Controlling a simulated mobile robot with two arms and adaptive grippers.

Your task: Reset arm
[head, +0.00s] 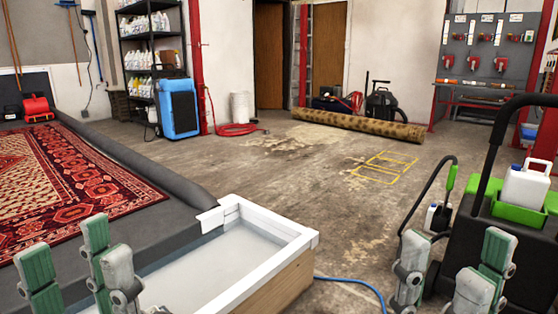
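My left gripper (72,262) shows at the bottom left of the head view, its grey fingers with green pads spread apart and nothing between them. It is in front of the dark padded edge of the wash pit. My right gripper (450,268) shows at the bottom right, also with its fingers spread apart and nothing between them. The lower parts of both are cut off by the frame's bottom edge.
A red patterned rug (75,180) lies on the pit at left. A white-rimmed trough (300,238) stands between the grippers. The cart carries a white jug (526,186) in a green tray. A blue hose (355,283) crosses the floor. A rolled rug (358,125) lies beyond clear floor.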

